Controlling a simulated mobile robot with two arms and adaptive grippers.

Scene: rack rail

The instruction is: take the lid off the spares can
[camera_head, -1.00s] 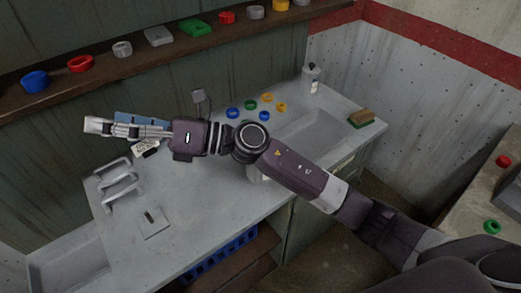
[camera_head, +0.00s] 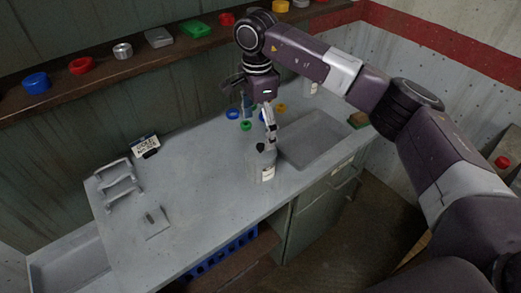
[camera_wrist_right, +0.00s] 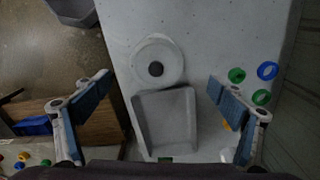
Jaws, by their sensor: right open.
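The spares can (camera_head: 262,170) stands upright on the grey worktop, just left of the sink, with a pale label on its side. Its round lid (camera_wrist_right: 172,51) with a dark knob (camera_wrist_right: 155,69) is on top and shows from above in the right wrist view. My right gripper (camera_head: 271,128) points down above and a little behind the can in the head view. In the right wrist view the right gripper (camera_wrist_right: 159,82) is open and empty, its fingers spread wide either side of the can's line, apart from it. My left gripper is not in view.
The sink basin (camera_head: 318,140) is to the right of the can. Blue, green and yellow rings lie behind it. A grey rack (camera_head: 119,182) and a small plate (camera_head: 154,222) stand at the left. The worktop between is clear.

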